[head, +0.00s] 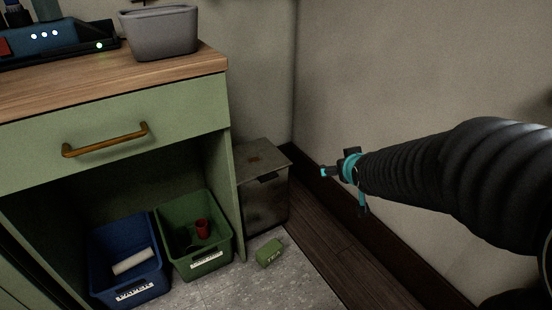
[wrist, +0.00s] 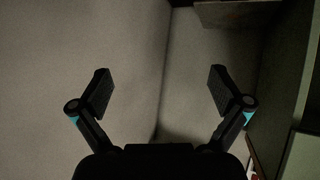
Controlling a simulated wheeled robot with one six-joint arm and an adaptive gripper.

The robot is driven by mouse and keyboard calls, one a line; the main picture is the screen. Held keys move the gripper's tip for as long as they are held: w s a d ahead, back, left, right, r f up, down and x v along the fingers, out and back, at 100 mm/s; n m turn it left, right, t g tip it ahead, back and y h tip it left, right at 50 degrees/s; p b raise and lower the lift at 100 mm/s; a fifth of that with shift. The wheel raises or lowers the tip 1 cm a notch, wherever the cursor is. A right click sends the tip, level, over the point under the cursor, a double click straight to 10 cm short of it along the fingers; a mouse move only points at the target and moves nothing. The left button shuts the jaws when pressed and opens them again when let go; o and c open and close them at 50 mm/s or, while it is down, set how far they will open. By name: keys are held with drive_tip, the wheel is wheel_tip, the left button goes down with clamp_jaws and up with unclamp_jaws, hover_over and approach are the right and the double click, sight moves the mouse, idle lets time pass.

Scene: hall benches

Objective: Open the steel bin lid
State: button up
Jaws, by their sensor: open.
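The steel bin (head: 266,197) stands on the floor in the corner, just right of the green cabinet. Its lid (head: 262,158) looks shut, with a small dark tab (head: 269,177) at the front edge. My gripper (head: 326,172) is in the air to the right of the bin and apart from it in the head view. In the wrist view my gripper (wrist: 160,92) has its two fingers spread wide with nothing between them.
The green cabinet (head: 150,125) has a drawer with a brass handle (head: 105,140). Under it stand a blue bin (head: 125,238) and a green bin (head: 200,262). A small green block (head: 269,252) lies on the floor before the steel bin. A grey basket (head: 160,33) is on top.

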drive_tip(key=w+a+f+n+t+y+b, duration=0.1)
drive_tip(key=w+a+f+t+y, duration=0.15)
drive_tip(key=w+f, duration=0.45)
drive_tip(key=n+t+y+b, duration=0.2)
drive_tip(key=n+y+b, duration=0.1)
drive_tip(key=y, duration=0.4)
approach(270, 179)
drive_tip(key=x, duration=0.9)
drive_tip(key=shift+w+a+b, duration=0.1)
drive_tip(key=shift+w+b, duration=0.15)
drive_tip(key=shift+b, duration=0.05)
